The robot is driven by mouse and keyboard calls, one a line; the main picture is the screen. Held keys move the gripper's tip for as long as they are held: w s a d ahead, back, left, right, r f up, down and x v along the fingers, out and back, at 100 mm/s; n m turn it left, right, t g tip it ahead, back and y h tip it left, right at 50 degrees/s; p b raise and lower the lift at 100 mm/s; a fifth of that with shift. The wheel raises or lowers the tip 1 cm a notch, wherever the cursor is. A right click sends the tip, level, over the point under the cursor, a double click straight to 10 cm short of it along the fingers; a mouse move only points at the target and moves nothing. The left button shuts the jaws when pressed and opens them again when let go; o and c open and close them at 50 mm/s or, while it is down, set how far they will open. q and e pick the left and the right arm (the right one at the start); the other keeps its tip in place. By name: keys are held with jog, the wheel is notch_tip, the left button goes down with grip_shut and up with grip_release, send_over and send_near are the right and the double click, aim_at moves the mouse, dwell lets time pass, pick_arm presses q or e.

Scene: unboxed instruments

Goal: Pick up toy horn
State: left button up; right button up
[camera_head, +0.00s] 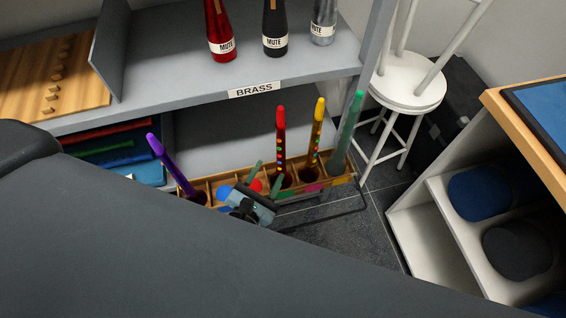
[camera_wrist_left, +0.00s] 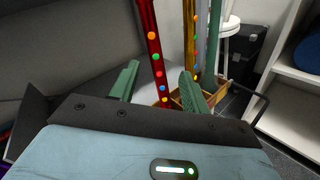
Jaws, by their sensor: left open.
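Several long, thin toy horns stand in a divided wooden box (camera_head: 330,184). A purple one (camera_head: 170,165) leans at the left end. A red one (camera_head: 281,140) with coloured dots, a yellow one (camera_head: 317,130) and a green one (camera_head: 349,130) stand to the right. My left gripper (camera_head: 265,172) is open over the box, just left of the red horn. In the left wrist view the red horn (camera_wrist_left: 155,55) shows between and beyond the open fingers (camera_wrist_left: 160,72), and nothing is gripped. The horn's lower end is partly hidden. My right gripper is not in view.
Grey shelving carries red (camera_head: 220,35), black (camera_head: 275,30) and silver (camera_head: 324,22) mutes above a BRASS label (camera_head: 254,89). A white stool (camera_head: 408,82) stands behind right. A white cubby unit (camera_head: 420,215) is at right.

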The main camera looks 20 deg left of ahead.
aim_at(278, 146)
pick_arm(q)
jog(key=shift+w+r+n+t+y+p, duration=0.1)
jog(key=shift+w+n+y, duration=0.15)
jog(key=shift+w+n, duration=1.15)
jog(key=shift+w+r+n+t+y+p, duration=0.1)
jog(key=shift+w+n+y, duration=0.3)
jog(key=shift+w, duration=1.85)
jog(key=shift+w+r+n+t+y+p, duration=0.15)
jog(key=shift+w+n, duration=0.85)
jog(key=shift+w, duration=0.8)
jog(key=shift+c, duration=0.5)
jog(key=shift+a, duration=0.1)
grip_shut()
